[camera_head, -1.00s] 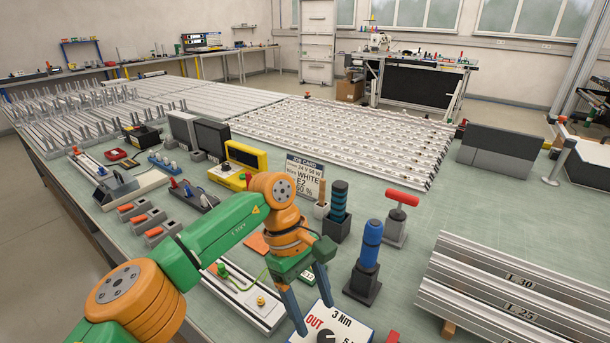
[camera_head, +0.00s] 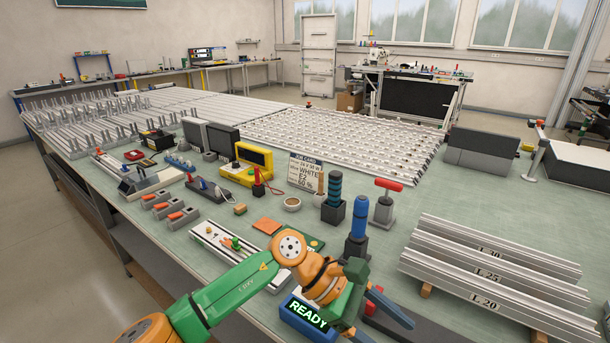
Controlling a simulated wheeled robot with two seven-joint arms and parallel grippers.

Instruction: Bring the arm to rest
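My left arm, green and orange, comes in from the lower left over the front of the bench. My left gripper (camera_head: 388,330) is at the bottom centre, with its two blue-grey fingers spread apart and nothing seen between them. It is above the near part of the green bench top (camera_head: 215,225), just right of a blue box with a lit READY display (camera_head: 308,314). Whether the gripper touches anything below cannot be told. My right gripper is not in view.
A blue-handled tool in a dark stand (camera_head: 358,232) is just behind the gripper. A red-handled tool (camera_head: 387,190) stands farther back. Stacked aluminium profiles (camera_head: 490,270) lie to the right. A job card (camera_head: 305,172) stands mid-bench. Bare bench top shows around 450,195's profiles' far side.

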